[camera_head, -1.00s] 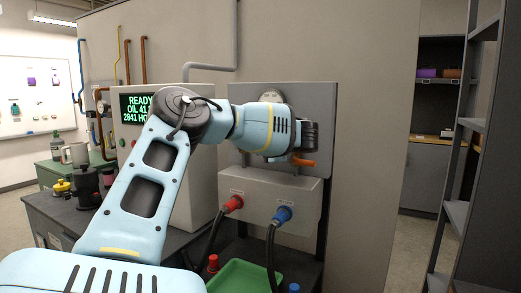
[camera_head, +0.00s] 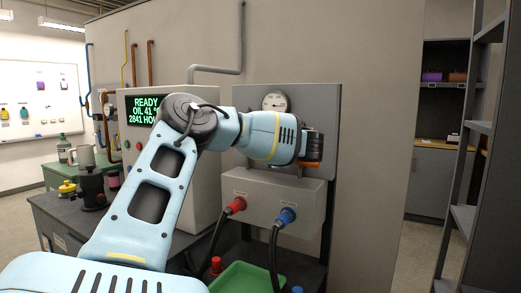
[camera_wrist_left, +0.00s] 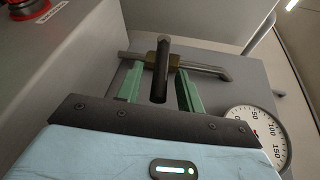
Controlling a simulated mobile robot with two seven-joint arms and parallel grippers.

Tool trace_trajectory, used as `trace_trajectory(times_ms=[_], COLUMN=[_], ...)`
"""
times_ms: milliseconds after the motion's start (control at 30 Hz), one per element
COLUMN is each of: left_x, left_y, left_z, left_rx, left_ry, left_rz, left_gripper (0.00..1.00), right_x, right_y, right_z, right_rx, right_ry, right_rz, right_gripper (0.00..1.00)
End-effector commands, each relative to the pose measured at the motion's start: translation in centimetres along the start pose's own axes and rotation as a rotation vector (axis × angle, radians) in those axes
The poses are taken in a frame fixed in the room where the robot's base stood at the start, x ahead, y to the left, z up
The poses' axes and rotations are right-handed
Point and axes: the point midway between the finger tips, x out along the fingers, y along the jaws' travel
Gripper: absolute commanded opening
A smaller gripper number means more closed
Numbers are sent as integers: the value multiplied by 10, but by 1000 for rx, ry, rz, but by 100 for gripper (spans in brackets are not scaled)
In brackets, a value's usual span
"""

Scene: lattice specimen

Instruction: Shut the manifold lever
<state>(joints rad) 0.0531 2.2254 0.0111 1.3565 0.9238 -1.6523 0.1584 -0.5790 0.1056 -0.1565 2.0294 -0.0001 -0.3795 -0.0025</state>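My left gripper (camera_head: 312,150) is in front of the grey panel (camera_head: 327,105), below the gauge. In the left wrist view its two green fingers (camera_wrist_left: 159,88) are apart. A dark bar (camera_wrist_left: 162,65), which looks like the manifold lever, stands between them with a gap on each side. Behind the bar are a brass fitting (camera_wrist_left: 176,62) and a metal pipe (camera_wrist_left: 208,69). In the head view an orange piece (camera_head: 309,165) shows just under my gripper; I cannot tell whether it is the lever's grip. My right gripper is not in view.
A round gauge (camera_head: 275,101) is on the panel. Below is a grey box (camera_head: 275,200) with a red connector (camera_head: 236,205), a blue connector (camera_head: 287,215) and dark hoses. A green tray (camera_head: 242,278) lies lower. A display cabinet (camera_head: 205,175) stands left, a shelf rack (camera_head: 470,180) right.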

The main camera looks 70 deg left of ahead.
Motion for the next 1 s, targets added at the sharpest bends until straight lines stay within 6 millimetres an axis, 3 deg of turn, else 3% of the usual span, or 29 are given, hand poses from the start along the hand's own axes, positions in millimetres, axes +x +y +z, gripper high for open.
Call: trace_trajectory(times_ms=[333, 700, 1000], left_x=[-7, -61, -78], left_y=[1, 2, 0], left_z=[0, -1, 0], left_rx=[0, 1, 0], left_ry=[0, 2, -1], left_rz=[1, -1, 1], left_gripper=[37, 37, 37], right_x=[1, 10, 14], right_y=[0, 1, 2], right_z=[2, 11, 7], right_rx=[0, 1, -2], right_ry=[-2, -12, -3], right_rz=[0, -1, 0], right_gripper=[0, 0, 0])
